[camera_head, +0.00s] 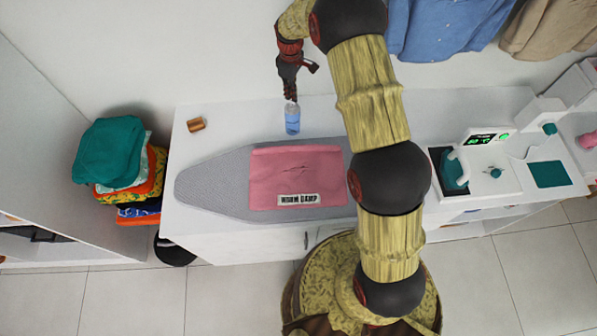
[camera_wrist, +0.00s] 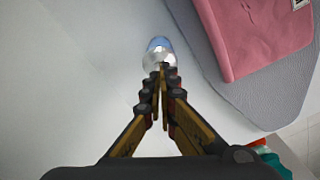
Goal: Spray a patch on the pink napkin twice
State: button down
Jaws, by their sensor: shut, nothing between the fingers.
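The pink napkin (camera_head: 290,175) lies flat on the grey ironing board, with a dark thin mark on it and a white label reading "WORM DAMP" at its front edge. Its corner also shows in the wrist view (camera_wrist: 265,35). A small blue bottle with a pale top (camera_head: 292,119) stands upright on the white counter behind the board. My gripper (camera_head: 292,99) is right above the bottle, pointing down, fingers shut and empty. In the wrist view my fingertips (camera_wrist: 161,72) overlap the top of the bottle (camera_wrist: 159,47); I cannot tell whether they touch it.
The ironing board (camera_head: 215,182) covers the middle of the white counter (camera_head: 240,115). A small brown block (camera_head: 196,124) lies at the back left. Folded clothes (camera_head: 108,150) are stacked left of the counter. A white machine with a green display (camera_head: 478,165) stands right. Shirts hang above.

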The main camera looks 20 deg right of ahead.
jog(key=shift+f+b, duration=0.45)
jog(key=shift+f, duration=0.6)
jog(key=shift+r, duration=0.1)
jog(key=shift+r+p, duration=0.6)
jog(key=shift+r, duration=0.6)
jog(key=shift+f, duration=0.25)
